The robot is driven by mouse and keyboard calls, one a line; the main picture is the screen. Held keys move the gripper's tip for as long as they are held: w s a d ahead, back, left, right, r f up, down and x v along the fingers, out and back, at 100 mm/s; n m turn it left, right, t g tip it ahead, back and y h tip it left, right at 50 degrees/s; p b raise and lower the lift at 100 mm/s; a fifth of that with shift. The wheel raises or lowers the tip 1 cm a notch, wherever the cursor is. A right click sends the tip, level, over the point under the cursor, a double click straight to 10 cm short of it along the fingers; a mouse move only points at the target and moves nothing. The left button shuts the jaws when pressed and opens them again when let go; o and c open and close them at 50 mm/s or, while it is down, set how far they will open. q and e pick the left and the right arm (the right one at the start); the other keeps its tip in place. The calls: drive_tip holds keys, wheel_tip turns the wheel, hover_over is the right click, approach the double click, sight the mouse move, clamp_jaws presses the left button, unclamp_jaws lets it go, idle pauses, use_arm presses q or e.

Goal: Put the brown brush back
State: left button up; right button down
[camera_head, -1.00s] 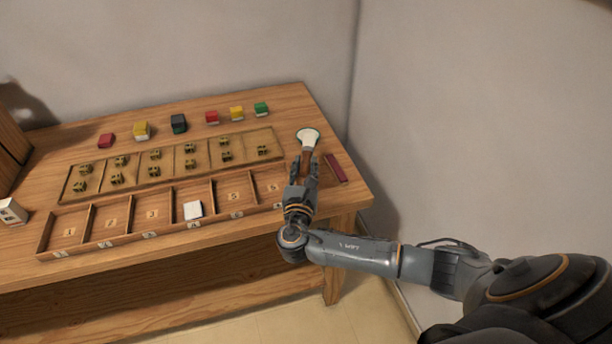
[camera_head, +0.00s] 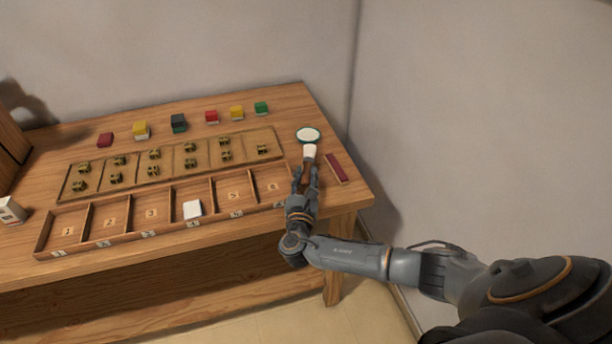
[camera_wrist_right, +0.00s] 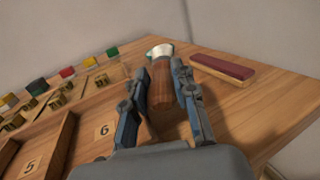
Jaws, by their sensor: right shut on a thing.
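The brown brush (camera_head: 307,170) has a brown handle and a pale tip that points away from me. My right gripper (camera_head: 305,178) is shut on its handle, to the right of the tray's compartment 6. The handle also shows between the fingers in the right wrist view (camera_wrist_right: 162,88). A round white dish with a dark teal rim (camera_head: 308,135) lies just beyond the brush tip. I cannot tell whether the brush touches the table or the dish. My left gripper is not in view.
A dark red bar (camera_head: 336,168) lies close to the right of the brush. A numbered wooden tray (camera_head: 130,243) holds a white tile (camera_head: 193,209) in compartment 4. Behind it is a board (camera_head: 68,190) with small brass pieces. Several coloured blocks line the back.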

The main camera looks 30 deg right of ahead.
drive_tip(key=shift+s+f, duration=0.1)
drive_tip(key=shift+f, duration=0.25)
drive_tip(key=c, duration=1.1)
unclamp_jaws()
drive_tip(key=shift+f, duration=0.1)
drive_tip(key=shift+o, duration=0.2)
drive_tip(key=shift+s+f, duration=0.1)
drive_tip(key=shift+a, duration=0.1)
drive_tip(key=shift+r, duration=0.45)
drive_tip(key=v, duration=1.1)
drive_tip(key=shift+s+a+r+b, duration=0.2)
drive_tip(key=shift+s+r+b, duration=0.1)
drive_tip(key=shift+r, duration=0.1)
drive_tip(key=shift+w, duration=0.1)
